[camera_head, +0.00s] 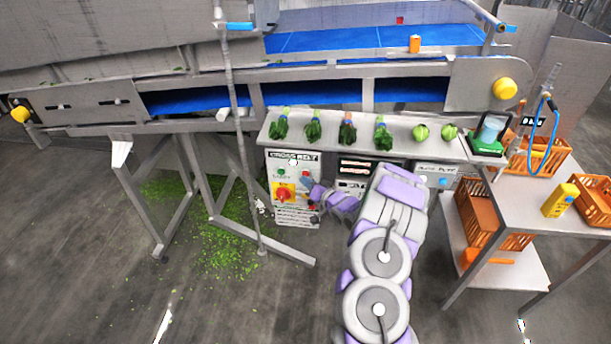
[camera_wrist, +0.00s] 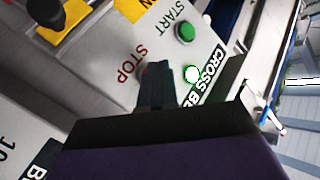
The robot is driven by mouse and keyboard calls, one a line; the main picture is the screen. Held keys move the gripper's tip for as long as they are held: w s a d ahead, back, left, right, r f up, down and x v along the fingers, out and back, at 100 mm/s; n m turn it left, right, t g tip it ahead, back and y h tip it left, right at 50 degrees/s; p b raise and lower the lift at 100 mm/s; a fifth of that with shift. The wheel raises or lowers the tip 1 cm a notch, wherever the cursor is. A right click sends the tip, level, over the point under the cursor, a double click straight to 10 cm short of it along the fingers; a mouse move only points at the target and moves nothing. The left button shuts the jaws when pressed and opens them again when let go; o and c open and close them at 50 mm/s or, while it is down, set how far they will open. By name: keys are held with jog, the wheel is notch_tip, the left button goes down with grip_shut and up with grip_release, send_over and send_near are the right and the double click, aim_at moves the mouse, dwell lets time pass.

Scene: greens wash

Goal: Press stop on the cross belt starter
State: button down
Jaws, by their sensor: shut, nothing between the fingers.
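The cross belt starter (camera_head: 298,214) is a pale grey box under the belt conveyor, headed "CROSS BELT". My gripper (camera_head: 306,180) is at its front face, at the upper right. In the wrist view my gripper (camera_wrist: 157,72) is shut and empty, its fingertips beside the red word STOP (camera_wrist: 130,66). The stop button is hidden behind the fingertips; I cannot tell whether they touch it. The green start button (camera_wrist: 185,33) and a lit white lamp (camera_wrist: 192,74) are clear of the fingers. A red knob on a yellow plate (camera_head: 283,193) sits lower on the box.
More control boxes (camera_head: 437,182) stand to the right, partly behind my arm. A shelf (camera_head: 400,138) with several greens runs above the starter. A slanted metal leg (camera_head: 240,150) stands to its left. A table (camera_head: 520,200) with orange crates is at the right.

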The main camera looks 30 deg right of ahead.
jog(key=shift+w+d, duration=0.2)
jog(key=shift+w, duration=0.1)
dwell(0.7)
jog(key=shift+s+a, duration=0.1)
jog(key=shift+s+a+p, duration=0.45)
jog(key=shift+s+a, duration=0.05)
jog(key=shift+s, duration=0.05)
jog(key=shift+s+a+p, duration=0.3)
jog(key=shift+s+a, duration=0.4)
jog(key=shift+s, duration=0.35)
jog(key=shift+s+a+p, duration=0.3)
jog(key=shift+s+a, duration=0.4)
jog(key=shift+s, duration=0.35)
